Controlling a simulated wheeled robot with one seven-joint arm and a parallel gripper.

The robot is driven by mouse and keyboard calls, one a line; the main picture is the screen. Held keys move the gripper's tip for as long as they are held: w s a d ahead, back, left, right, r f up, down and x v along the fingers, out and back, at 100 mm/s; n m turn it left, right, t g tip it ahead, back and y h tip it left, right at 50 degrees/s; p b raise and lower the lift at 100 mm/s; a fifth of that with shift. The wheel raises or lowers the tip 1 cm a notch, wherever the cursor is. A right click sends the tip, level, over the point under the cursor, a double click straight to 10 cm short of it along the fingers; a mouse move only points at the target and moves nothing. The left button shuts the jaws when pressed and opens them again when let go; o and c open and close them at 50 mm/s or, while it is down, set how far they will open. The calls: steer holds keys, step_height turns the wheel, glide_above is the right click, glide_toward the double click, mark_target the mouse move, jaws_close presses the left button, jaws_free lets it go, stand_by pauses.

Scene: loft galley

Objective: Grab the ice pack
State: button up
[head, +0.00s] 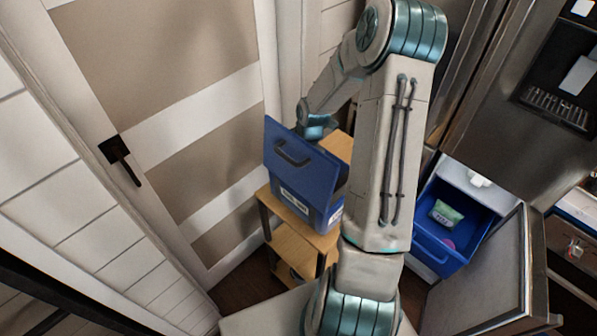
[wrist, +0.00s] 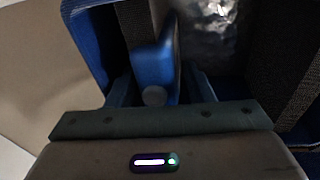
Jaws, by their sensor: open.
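My gripper (head: 317,132) is at the open blue box (head: 291,187), above and behind its raised front panel, which hides the fingertips in the head view. In the wrist view a crumpled, shiny silver surface (wrist: 208,28) shows at the top, beyond my gripper; it may be the ice pack, but dark shadow leaves this unsure. A bright blue upright piece stands left of it, and I cannot tell whether it is part of my gripper. Dark textured strips run on both sides of the silver surface. My gripper is open, and I see nothing clamped in it.
The box stands on a small wooden stand (head: 293,246) beside a door (head: 165,110). To the right, a pulled-out blue drawer (head: 432,247) holds a green and white packet (head: 446,213) and something pink. An open appliance door (head: 490,270) stands beside it.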

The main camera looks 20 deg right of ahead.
jaws_close()
